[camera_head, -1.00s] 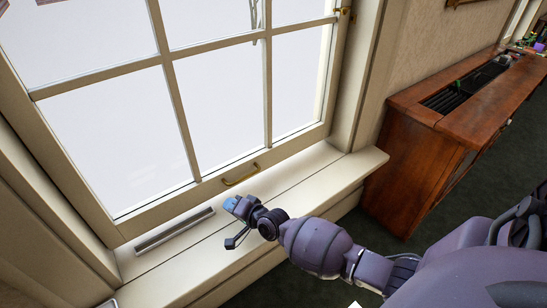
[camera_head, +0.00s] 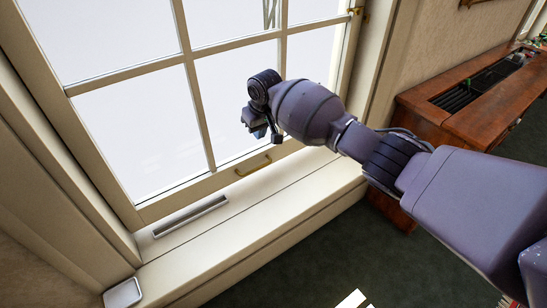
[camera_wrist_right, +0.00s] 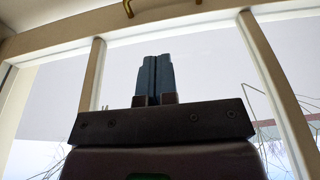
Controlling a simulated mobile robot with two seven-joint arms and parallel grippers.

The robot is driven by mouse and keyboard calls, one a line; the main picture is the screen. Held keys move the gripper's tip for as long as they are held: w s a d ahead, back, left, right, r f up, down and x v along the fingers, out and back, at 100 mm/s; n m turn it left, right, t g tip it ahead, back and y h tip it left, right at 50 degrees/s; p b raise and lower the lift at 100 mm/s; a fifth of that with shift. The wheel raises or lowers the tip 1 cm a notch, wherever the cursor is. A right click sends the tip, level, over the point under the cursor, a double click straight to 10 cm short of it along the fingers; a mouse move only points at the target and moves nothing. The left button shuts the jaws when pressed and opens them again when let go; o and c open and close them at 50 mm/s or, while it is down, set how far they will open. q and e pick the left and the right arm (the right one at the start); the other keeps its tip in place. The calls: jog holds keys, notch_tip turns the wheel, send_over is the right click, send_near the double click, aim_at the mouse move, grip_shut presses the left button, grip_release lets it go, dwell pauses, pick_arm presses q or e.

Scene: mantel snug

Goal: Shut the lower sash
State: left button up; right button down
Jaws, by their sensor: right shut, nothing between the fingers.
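The lower sash (camera_head: 205,188) is a cream wooden frame with several panes, above the window sill in the head view. A brass pull (camera_head: 254,168) sits on its bottom rail. I cannot tell if there is a gap under that rail. My right gripper (camera_head: 260,131) is in front of the panes, above the pull and apart from it. In the wrist view its blue fingers (camera_wrist_right: 155,78) are together and empty, with panes and cream bars behind them. A brass piece, likely the pull (camera_wrist_right: 128,8), shows at the top edge there. My left gripper is not in view.
The cream sill (camera_head: 240,212) is mostly clear, with a slotted metal vent (camera_head: 190,216) set in it. A small pale box (camera_head: 122,293) lies at the lower left. A brown wooden cabinet (camera_head: 480,125) stands to the right. A brass fitting (camera_head: 356,11) is on the right side.

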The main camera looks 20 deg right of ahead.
jog(key=b+x, duration=0.1)
jog(key=x, duration=0.2)
jog(key=b+x, duration=0.2)
jog(key=x, duration=0.2)
jog(key=d+b+x, duration=0.1)
jog(key=x, duration=0.3)
jog(key=shift+s+f, duration=0.25)
jog(key=shift+s, duration=0.1)
jog(key=shift+s+f+b, duration=0.2)
jog(key=shift+f+b, duration=0.35)
jog(key=shift+f, duration=0.4)
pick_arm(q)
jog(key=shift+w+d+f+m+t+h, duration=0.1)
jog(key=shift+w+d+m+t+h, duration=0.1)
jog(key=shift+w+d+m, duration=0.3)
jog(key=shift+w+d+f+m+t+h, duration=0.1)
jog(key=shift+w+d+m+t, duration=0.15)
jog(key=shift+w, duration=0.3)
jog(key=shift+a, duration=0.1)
